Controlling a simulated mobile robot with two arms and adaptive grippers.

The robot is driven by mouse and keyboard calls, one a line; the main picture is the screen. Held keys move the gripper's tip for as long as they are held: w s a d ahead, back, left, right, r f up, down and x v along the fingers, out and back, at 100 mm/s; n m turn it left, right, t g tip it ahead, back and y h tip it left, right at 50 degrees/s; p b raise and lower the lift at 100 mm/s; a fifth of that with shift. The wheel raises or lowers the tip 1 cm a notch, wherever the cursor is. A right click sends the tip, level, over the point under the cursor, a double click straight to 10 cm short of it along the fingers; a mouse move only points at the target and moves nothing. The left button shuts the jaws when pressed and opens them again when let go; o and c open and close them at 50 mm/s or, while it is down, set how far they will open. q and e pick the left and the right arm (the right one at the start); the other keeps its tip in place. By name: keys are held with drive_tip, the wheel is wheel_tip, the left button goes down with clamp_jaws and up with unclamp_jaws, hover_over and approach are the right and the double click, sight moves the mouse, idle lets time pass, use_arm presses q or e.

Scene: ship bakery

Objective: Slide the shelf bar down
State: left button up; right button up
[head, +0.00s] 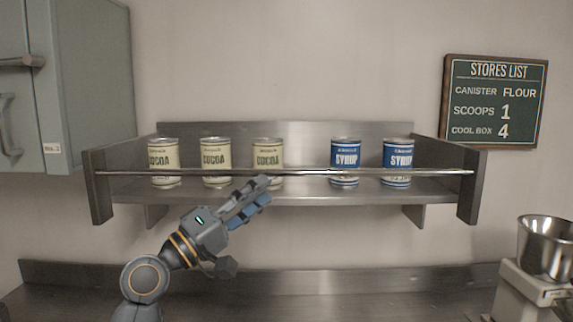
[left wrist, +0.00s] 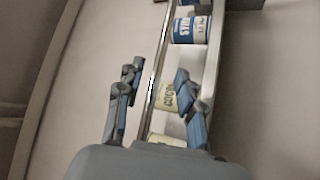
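The shelf bar (head: 300,172) is a thin metal rod running level across the front of the steel wall shelf (head: 300,193), in front of the cans. It spans between the shelf's two end plates. My left gripper (head: 264,190) is in front of the shelf, just below the bar near the third cocoa can. In the left wrist view, my left gripper (left wrist: 159,72) is open, and the bar (left wrist: 162,62) runs between its spread fingers. I cannot tell whether a finger touches the bar. My right gripper is not in view.
Three cocoa cans (head: 215,157) and two syrup cans (head: 345,157) stand on the shelf behind the bar. A steel counter (head: 380,290) lies below. A cabinet (head: 90,80) hangs at left, a stores list board (head: 495,100) at right. A scale with a metal bowl (head: 545,245) stands at lower right.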

sight(283, 176)
use_arm(q)
drive_tip(key=p+x, duration=0.2)
drive_tip(key=x, duration=0.5)
drive_tip(key=shift+w+d+r, duration=0.1)
drive_tip(key=shift+w+d, duration=0.2)
drive_tip(key=shift+w, duration=0.05)
drive_tip(key=shift+c, duration=0.4)
clamp_jaws()
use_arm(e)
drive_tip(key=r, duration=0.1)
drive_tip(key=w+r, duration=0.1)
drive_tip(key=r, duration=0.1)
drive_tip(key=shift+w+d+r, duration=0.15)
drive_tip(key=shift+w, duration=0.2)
